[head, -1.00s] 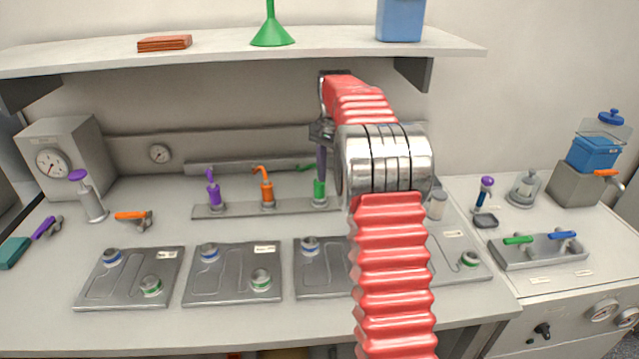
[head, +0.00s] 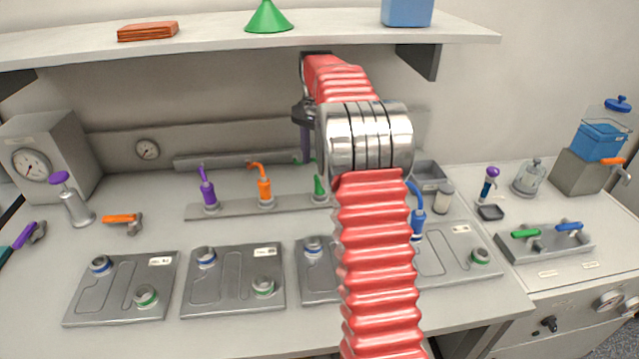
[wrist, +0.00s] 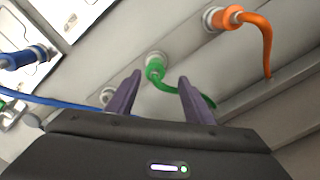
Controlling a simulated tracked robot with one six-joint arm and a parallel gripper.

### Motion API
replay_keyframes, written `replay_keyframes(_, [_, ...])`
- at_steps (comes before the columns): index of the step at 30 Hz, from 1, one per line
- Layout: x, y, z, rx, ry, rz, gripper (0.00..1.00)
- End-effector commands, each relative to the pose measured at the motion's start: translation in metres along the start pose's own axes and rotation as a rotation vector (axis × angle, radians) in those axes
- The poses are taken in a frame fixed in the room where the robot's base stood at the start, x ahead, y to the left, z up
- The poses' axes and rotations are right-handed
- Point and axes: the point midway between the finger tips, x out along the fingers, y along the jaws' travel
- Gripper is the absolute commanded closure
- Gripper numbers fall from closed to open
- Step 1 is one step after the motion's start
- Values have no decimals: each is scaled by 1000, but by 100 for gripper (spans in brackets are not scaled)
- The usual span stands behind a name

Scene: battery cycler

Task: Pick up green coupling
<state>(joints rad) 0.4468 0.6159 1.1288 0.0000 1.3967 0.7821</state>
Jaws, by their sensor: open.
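The green coupling (head: 319,187) stands on the grey rail at the back of the bench, partly hidden behind my red arm in the head view. In the wrist view the green coupling (wrist: 155,68) shows just beyond and between my fingertips, with its green hose curving off to the right behind one finger. My gripper (wrist: 160,80) is open, its two purple fingers apart with nothing held between them. In the head view one purple finger shows left of my wrist, above the rail, and the fingertips are mostly hidden.
An orange coupling (head: 265,190) and a purple coupling (head: 208,192) stand left on the same rail. A blue coupling (head: 417,222) stands to the right, and its blue hose passes near my gripper in the wrist view. A shelf (head: 200,45) overhangs the back. Plates with ports lie in front.

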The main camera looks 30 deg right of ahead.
Motion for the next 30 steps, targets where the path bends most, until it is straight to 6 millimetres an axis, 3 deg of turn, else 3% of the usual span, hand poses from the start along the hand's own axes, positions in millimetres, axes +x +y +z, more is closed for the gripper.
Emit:
replay_keyframes(5, [3,2,-2,5,-1,1,52])
replay_keyframes(12, [22,3,-3,6,0,1,52])
replay_keyframes(23, [26,4,-3,6,-1,1,52])
replay_keyframes(30, [51,10,-3,7,-2,2,52])
